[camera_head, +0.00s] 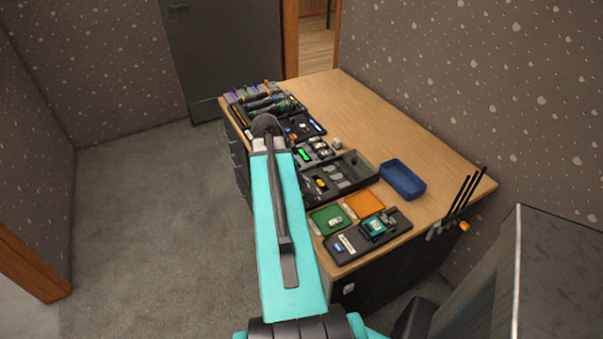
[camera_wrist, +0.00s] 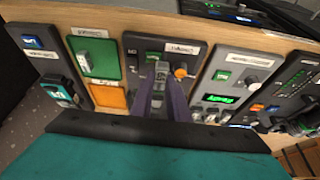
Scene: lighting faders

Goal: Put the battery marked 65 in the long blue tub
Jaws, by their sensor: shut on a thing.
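My gripper (camera_wrist: 160,80) shows in the wrist view with its two purple fingers shut on a small pale grey thing, likely a battery (camera_wrist: 161,68). It is held over the dark tray panel with an orange knob. I cannot read a mark on it. The long blue tub (camera_head: 402,180) lies on the desk at the right in the head view, open and apparently empty. It is not clearly visible in the wrist view. In the head view my arm hides the gripper and what it holds.
Black rods (camera_head: 464,192) stand at the right edge. The desk's back strip is clear.

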